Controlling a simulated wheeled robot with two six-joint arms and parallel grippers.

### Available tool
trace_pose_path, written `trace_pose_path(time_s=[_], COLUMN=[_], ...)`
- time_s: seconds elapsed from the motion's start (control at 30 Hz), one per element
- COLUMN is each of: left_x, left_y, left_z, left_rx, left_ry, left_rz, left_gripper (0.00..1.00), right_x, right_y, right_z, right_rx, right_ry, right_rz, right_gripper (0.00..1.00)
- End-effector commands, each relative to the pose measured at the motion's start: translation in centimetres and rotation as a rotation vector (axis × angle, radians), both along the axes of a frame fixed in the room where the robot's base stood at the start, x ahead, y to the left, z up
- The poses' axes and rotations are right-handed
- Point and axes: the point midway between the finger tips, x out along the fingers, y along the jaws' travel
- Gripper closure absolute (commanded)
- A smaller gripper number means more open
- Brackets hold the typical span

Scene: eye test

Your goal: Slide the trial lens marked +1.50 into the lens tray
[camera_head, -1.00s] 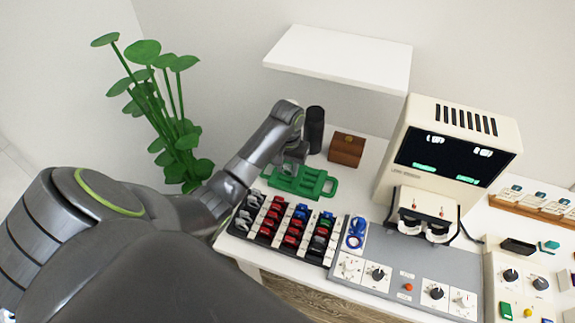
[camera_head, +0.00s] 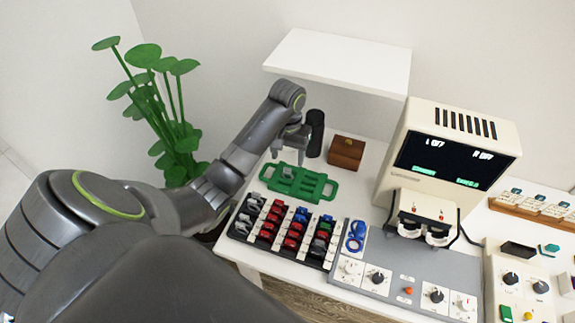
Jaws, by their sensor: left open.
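A green tray (camera_head: 328,188) with slots and a handle at each end lies on the white table. A small grey piece (camera_head: 288,171) sits at its back left; it may be a trial lens, but no marking can be read. My left gripper (camera_head: 288,157) is open and empty just above that piece, its fingers apart. A black rack (camera_head: 238,233) in front of the tray holds rows of grey, red, blue and green lenses. I cannot tell which, if any, is marked +1.50. My right gripper is not in view.
A black cylinder (camera_head: 315,133) and a brown box (camera_head: 346,153) stand close behind the tray. A beige display unit (camera_head: 455,150) and a grey control panel (camera_head: 395,262) are to the right. A white shelf (camera_head: 340,60) overhangs the back. A plant (camera_head: 165,100) stands left.

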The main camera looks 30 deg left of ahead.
Motion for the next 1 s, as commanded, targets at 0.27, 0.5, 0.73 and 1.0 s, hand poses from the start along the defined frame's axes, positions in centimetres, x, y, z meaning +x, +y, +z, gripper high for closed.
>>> trace_pose_path(time_s=[0.27,0.5,0.73,1.0], left_x=[-0.1,0.0,0.0,0.0], left_y=[0.0,0.0,0.0,0.0], left_z=[5.1,7.9,9.9,10.6], left_rx=[-0.001,-0.001,-0.001,-0.001], left_ry=[0.003,0.003,0.003,0.003], left_rz=[0.002,0.001,0.001,0.001], left_gripper=[0.42,0.42,0.42,0.42], right_x=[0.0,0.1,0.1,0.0], right_y=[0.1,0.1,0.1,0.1], right_z=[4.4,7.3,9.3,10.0], right_rx=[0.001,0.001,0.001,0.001], right_ry=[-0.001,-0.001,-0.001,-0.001], right_rz=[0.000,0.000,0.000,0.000], right_gripper=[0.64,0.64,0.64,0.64])
